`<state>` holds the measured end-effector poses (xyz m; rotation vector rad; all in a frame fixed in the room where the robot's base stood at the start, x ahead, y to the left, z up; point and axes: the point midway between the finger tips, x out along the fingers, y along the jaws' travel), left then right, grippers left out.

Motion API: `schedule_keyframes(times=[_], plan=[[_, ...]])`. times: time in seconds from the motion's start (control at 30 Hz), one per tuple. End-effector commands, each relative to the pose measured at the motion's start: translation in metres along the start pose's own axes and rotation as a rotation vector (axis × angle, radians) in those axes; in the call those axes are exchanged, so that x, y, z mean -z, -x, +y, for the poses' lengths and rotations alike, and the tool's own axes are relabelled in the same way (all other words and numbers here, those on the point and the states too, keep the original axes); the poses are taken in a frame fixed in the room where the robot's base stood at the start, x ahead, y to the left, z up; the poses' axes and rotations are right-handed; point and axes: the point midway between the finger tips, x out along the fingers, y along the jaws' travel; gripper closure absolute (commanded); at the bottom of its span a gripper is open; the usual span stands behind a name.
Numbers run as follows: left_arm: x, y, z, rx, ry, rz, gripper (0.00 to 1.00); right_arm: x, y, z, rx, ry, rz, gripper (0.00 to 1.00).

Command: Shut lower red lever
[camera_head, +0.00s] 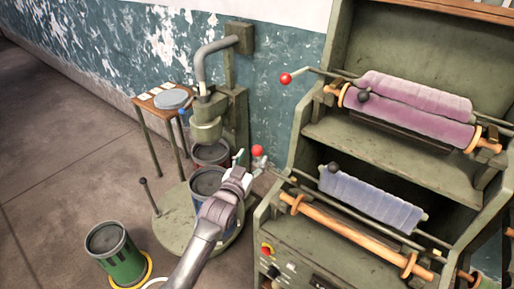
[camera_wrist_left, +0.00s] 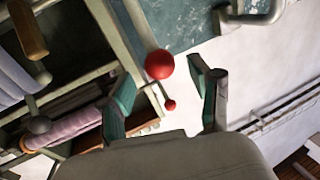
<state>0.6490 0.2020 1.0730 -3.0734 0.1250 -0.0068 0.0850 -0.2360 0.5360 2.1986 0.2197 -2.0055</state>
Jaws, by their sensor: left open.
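The lower red lever's red ball (camera_head: 257,150) sits at the left end of the machine's lower shelf. In the head view my left gripper (camera_head: 250,160) is open right at this ball, with its fingers on either side. The left wrist view shows the same ball (camera_wrist_left: 159,64) large, between the two open green-tipped fingers, near their tips. I cannot tell whether a finger touches it. The upper lever's red ball (camera_head: 286,78) is higher up, at the end of a bent rod; it shows smaller in the left wrist view (camera_wrist_left: 170,105). My right gripper is not in view.
The green machine holds a purple roller (camera_head: 415,105) above and a pale blue roller (camera_head: 370,198) below. A dispenser stand with dark buckets is left of my gripper. A green bucket (camera_head: 115,255) stands on the floor. A small table (camera_head: 168,102) is by the wall.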

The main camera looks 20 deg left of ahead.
Motion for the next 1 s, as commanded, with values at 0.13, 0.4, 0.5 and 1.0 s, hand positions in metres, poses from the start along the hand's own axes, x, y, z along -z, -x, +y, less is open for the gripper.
schedule_keyframes(times=[0.13, 0.4, 0.5, 1.0], plan=[[0.001, -0.024, 0.000, 0.000, 0.000, -0.001, 0.37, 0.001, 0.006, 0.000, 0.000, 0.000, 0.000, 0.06], [0.000, -0.042, 0.000, -0.001, 0.000, -0.001, 0.37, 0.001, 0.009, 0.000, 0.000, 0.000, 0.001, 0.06], [-0.001, -0.043, 0.001, -0.001, 0.000, -0.001, 0.37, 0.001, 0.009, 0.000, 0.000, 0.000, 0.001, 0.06], [-0.001, -0.043, 0.000, -0.001, 0.000, -0.002, 0.90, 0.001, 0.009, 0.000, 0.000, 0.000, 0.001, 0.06]])
